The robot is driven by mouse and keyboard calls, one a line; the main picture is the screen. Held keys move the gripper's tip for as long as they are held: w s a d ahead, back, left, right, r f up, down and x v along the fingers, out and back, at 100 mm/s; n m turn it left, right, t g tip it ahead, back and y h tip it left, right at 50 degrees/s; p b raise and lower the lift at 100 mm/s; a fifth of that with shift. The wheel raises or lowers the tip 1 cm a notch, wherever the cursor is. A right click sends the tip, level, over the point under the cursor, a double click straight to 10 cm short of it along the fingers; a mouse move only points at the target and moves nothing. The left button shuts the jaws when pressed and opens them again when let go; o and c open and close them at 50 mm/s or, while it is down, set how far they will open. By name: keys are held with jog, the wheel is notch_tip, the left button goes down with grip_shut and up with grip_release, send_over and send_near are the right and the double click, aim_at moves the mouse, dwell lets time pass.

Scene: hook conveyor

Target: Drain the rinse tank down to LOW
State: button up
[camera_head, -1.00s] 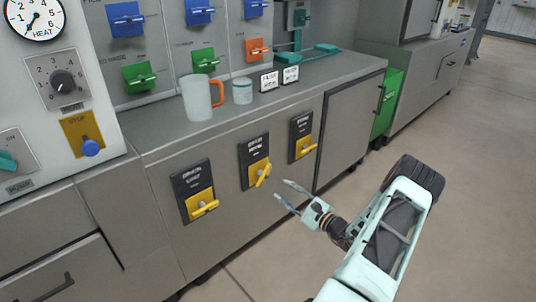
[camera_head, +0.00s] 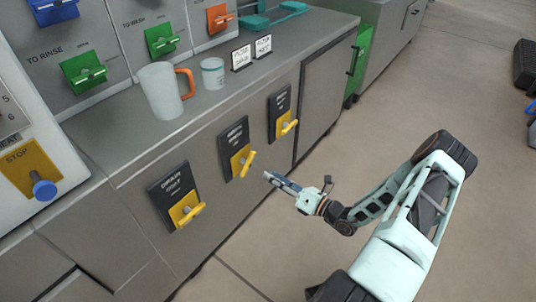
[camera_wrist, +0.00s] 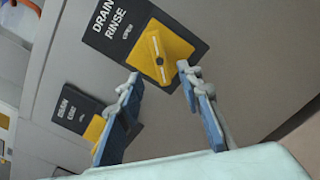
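The drain valve labelled DRAIN RINSE (camera_wrist: 158,40) is ahead of my gripper in the wrist view. It has a black label plate and a yellow plate with a slim handle (camera_wrist: 158,58). In the head view the middle drain valve (camera_head: 238,152) on the cabinet front, its yellow handle (camera_head: 247,166) tilted, is nearest my gripper (camera_head: 268,177). In the wrist view my gripper (camera_wrist: 161,75) is open, blue fingers apart, with nothing between them. The handle lies just beyond the fingertips; I cannot tell whether they touch. No tank level reading is visible.
Another drain valve (camera_head: 178,200) is left of the middle one, and a third (camera_head: 282,115) is right. A frosted mug (camera_head: 160,92), a small cup (camera_head: 213,74) and two small signs (camera_head: 252,52) stand on the counter.

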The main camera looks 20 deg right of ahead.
aim_at(251, 164)
jog(key=b+x, duration=0.2)
jog(key=x, duration=0.8)
jog(key=shift+w+a, duration=0.2)
jog(key=shift+w, duration=0.15)
jog(key=shift+c, duration=0.2)
grip_shut()
